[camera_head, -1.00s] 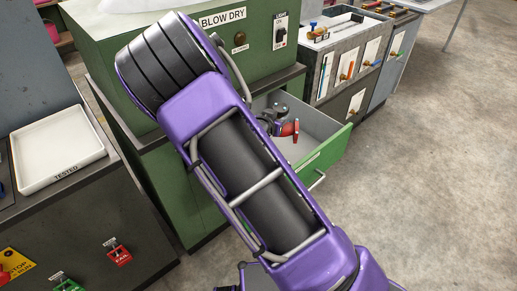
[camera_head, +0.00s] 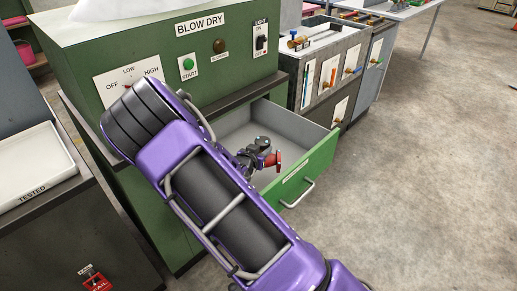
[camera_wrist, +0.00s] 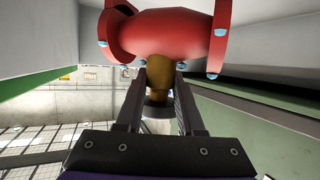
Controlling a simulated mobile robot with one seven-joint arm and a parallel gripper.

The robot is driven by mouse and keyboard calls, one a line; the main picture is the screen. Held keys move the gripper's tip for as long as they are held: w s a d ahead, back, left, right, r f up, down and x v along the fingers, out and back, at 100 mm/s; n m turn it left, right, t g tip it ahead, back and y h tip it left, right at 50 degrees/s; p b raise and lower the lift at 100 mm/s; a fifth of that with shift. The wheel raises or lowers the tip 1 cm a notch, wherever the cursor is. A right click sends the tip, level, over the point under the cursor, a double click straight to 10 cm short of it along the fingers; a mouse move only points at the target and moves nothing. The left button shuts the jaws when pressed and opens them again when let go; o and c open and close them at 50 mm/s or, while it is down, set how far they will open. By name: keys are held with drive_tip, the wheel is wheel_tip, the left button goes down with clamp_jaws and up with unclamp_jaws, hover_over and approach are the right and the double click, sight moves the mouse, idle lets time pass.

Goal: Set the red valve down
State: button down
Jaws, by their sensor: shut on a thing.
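The red valve (camera_head: 273,159) is in my gripper (camera_head: 257,154), at the open drawer of the green cabinet. In the wrist view the red valve (camera_wrist: 175,35) fills the top, with a flanged body and blue bolts. My gripper (camera_wrist: 160,85) is shut on its brownish-gold neck (camera_wrist: 158,78), one finger on each side. The drawer (camera_head: 305,178) is grey inside with a green front and a metal handle. In the head view the valve shows just inside the drawer front. I cannot tell whether it touches the drawer floor.
The green blow dry cabinet (camera_head: 150,60) stands behind the drawer. A white tray marked tested (camera_head: 35,170) is at the left. A grey bench with valves and handles (camera_head: 325,60) is beyond the drawer. The floor (camera_head: 430,170) at the right is clear.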

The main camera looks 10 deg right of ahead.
drive_tip(key=shift+w+f+b, duration=0.1)
drive_tip(key=shift+f+b, duration=0.35)
drive_tip(key=shift+f, duration=2.15)
drive_tip(key=shift+f, duration=0.1)
drive_tip(key=c, duration=0.5)
unclamp_jaws()
drive_tip(key=shift+f, duration=0.15)
drive_tip(key=shift+a+r, duration=0.1)
drive_tip(key=shift+r, duration=0.1)
drive_tip(key=p+v, duration=0.1)
drive_tip(key=v, duration=0.6)
drive_tip(key=shift+s, duration=0.3)
